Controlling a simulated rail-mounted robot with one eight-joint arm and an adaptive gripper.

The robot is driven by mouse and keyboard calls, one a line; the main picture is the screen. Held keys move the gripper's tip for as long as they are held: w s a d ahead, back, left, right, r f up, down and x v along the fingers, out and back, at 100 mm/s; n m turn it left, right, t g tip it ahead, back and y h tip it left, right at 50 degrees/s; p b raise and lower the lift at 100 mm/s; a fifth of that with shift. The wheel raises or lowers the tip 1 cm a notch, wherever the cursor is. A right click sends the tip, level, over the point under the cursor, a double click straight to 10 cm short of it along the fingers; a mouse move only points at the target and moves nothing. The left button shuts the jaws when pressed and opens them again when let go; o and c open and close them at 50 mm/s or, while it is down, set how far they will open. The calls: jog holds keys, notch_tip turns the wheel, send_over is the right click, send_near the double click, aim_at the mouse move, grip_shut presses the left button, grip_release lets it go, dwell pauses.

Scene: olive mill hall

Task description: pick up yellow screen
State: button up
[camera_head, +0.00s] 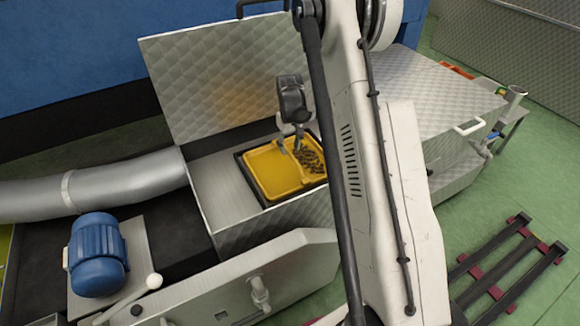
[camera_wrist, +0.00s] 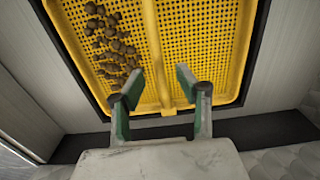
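The yellow screen (camera_head: 268,176) is a framed mesh tray set in a dark-edged opening of the metal machine. It also fills the top of the wrist view (camera_wrist: 203,45). A central rib with a T-shaped end runs down it, and brown olives or lumps (camera_wrist: 113,45) lie on one side of the mesh. My gripper (camera_head: 293,146) is over the screen in the head view. In the wrist view my gripper (camera_wrist: 158,85) has its two fingers apart, one each side of the rib's end, with nothing clamped between them. Whether the fingertips touch the screen cannot be told.
A raised metal lid (camera_head: 205,80) stands behind the opening. A blue motor (camera_head: 98,255) and a grey pipe (camera_head: 125,184) are at the left. A dark slatted pallet (camera_head: 505,268) lies on the green floor at the right.

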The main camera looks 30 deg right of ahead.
aim_at(290, 153)
notch_tip(290, 153, down, 5)
jog(key=shift+r+b, duration=0.1)
jog(key=shift+b, duration=0.75)
grip_shut()
jog(key=shift+w, duration=0.1)
